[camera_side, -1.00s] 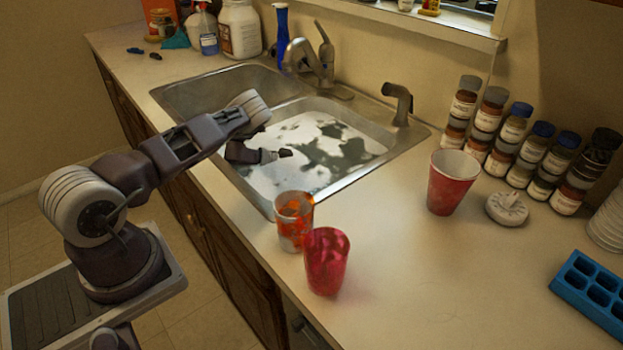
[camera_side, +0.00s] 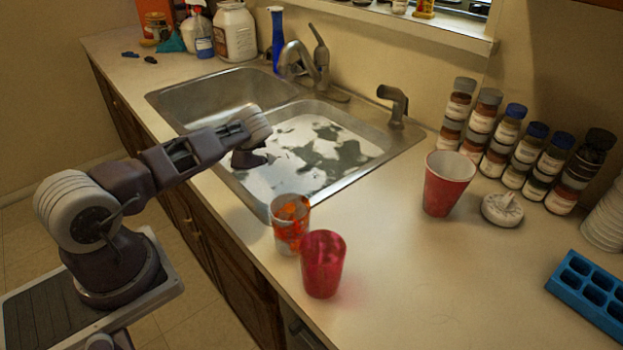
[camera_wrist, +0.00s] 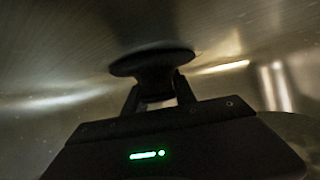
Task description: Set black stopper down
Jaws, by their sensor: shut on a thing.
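The black stopper (camera_wrist: 152,63) shows in the wrist view as a dark disc on a short stem. My gripper (camera_wrist: 156,92) is shut on the stem, one finger at each side. A brushed metal wall or floor of the sink fills the view behind it; I cannot tell whether the stopper touches it. In the side view my gripper (camera_side: 268,159) is over the left part of the right sink basin (camera_side: 375,165), and a small dark tip there may be the stopper.
A patterned orange cup (camera_side: 290,225) and a red cup (camera_side: 323,265) stand on the counter in front of the basin. A larger red cup (camera_side: 447,185), a white round object (camera_side: 502,209) and several jars (camera_side: 520,150) are to the right. The faucet (camera_side: 310,65) is behind.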

